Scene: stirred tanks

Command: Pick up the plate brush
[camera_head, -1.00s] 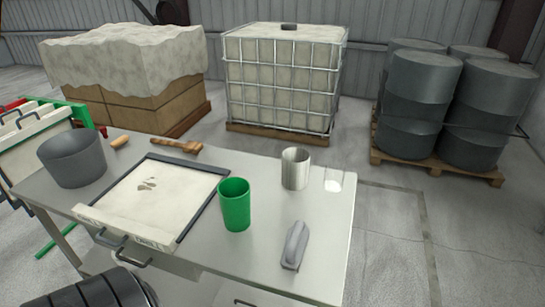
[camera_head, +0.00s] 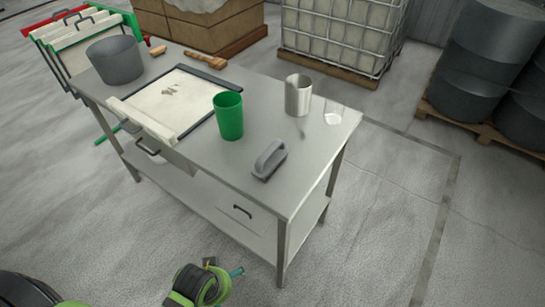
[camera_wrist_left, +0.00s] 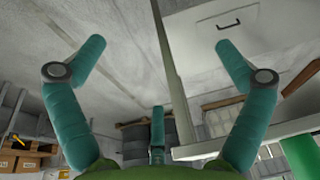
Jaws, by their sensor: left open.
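A wooden-handled brush (camera_head: 206,59) lies at the far edge of the steel table (camera_head: 300,147), behind a framed pale plate (camera_head: 186,97). It looks like the plate brush; its bristles are too small to make out clearly. My left gripper (camera_head: 237,271) is low at the bottom of the head view, in front of the table and well away from the brush. In the left wrist view its teal fingers (camera_wrist_left: 160,50) are spread wide with nothing between them. My right gripper is not in view.
On the table stand a grey bucket (camera_head: 115,60), a green cup (camera_head: 228,117), a steel cup (camera_head: 298,95) and a grey handled tool (camera_head: 269,160). Floor in front is clear. Drums (camera_head: 485,57) stand at right.

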